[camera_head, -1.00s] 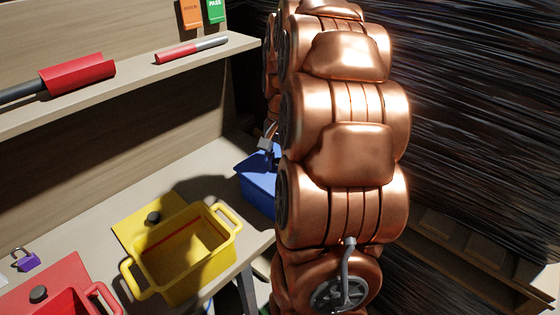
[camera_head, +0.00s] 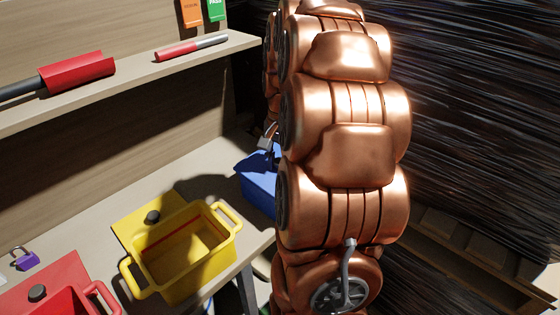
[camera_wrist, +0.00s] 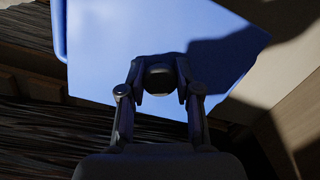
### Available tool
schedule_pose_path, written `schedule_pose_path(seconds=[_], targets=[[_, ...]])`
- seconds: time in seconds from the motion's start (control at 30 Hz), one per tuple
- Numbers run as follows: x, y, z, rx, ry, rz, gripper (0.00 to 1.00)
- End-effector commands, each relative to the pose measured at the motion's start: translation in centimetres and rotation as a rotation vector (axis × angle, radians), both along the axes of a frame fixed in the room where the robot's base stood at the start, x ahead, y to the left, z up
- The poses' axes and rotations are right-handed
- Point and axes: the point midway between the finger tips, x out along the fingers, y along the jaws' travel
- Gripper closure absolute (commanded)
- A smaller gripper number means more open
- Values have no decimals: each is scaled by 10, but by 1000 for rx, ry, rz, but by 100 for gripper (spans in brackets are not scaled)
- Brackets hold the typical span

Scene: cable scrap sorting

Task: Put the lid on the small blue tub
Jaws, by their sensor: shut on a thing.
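The small blue tub (camera_head: 256,190) stands at the far right end of the bench, largely hidden behind my arm. In the wrist view a flat blue lid (camera_wrist: 115,50) fills the upper middle, with a dark round knob (camera_wrist: 158,79) on it. My gripper (camera_wrist: 159,90) is shut on the knob, one finger on each side. A strip of blue rim (camera_wrist: 59,30), which looks like the tub's, shows past the lid's left edge. The lid's edges and that rim do not line up there. I cannot tell whether the lid touches the tub.
A yellow tub (camera_head: 218,262) stands open left of the blue one, its yellow lid (camera_head: 135,222) behind it. A red tub (camera_head: 75,304) and a purple padlock (camera_head: 27,261) are at the lower left. A shelf (camera_head: 130,88) with red-handled tools runs above the bench.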

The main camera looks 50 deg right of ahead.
Motion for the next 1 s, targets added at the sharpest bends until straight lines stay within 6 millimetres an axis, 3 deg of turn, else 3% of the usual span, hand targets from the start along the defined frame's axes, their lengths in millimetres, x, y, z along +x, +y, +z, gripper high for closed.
schedule_pose_path(seconds=[0.97, 1.0], targets=[[0, 0, -1, 0, 0, 0, 100], [0, 0, -1, 0, 0, 0, 63]])
